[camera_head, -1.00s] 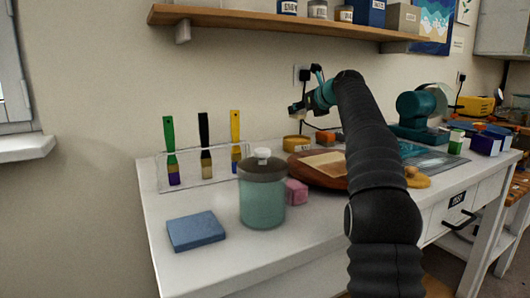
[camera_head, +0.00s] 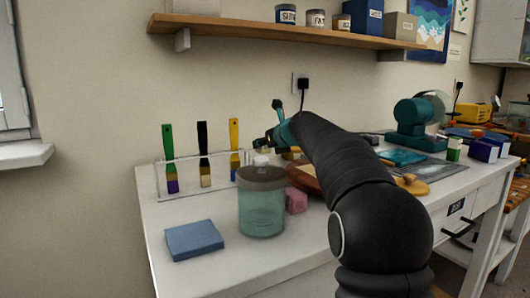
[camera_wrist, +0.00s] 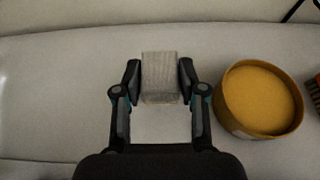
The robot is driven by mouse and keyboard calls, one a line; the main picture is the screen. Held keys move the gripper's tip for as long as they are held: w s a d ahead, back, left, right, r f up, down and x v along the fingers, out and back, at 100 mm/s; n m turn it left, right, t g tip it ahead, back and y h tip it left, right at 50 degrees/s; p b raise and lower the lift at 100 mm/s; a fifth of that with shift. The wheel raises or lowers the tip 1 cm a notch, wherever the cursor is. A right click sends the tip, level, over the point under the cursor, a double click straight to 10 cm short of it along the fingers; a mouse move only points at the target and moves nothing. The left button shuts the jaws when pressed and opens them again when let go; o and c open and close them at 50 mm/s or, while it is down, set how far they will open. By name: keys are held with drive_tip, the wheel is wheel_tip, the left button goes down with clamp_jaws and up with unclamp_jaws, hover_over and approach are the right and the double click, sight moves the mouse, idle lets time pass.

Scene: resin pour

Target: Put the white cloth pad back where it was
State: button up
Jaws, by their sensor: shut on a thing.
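The white cloth pad (camera_wrist: 160,76) shows in the wrist view as a pale grey, textured block between my two fingers. My gripper (camera_wrist: 160,82) is shut on it, one finger at each side. A paler square patch (camera_wrist: 163,124) lies just below the pad in that view; I cannot tell whether it is part of the pad or on the surface beneath. In the head view my gripper (camera_head: 264,143) is over the back of the white table (camera_head: 200,271), behind the glass jar. The pad cannot be made out there.
A yellow round tub (camera_wrist: 258,98) stands close right of my gripper in the wrist view. The lidded jar (camera_head: 261,205), pink block (camera_head: 296,200), blue pad (camera_head: 194,240) and brush rack (camera_head: 188,190) are nearby. A wall shelf (camera_head: 290,30) is above.

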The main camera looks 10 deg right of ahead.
sight(267, 151)
drive_tip(key=shift+f, duration=1.35)
drive_tip(key=shift+f, duration=0.25)
drive_tip(key=o, duration=1)
drive_tip(key=shift+o, duration=0.2)
drive_tip(key=shift+r, duration=0.1)
drive_tip(key=v, duration=1.3)
drive_tip(key=shift+s+d+r+b, duration=0.15)
drive_tip(key=shift+d+r+b, duration=0.15)
drive_tip(key=shift+d+r, duration=0.1)
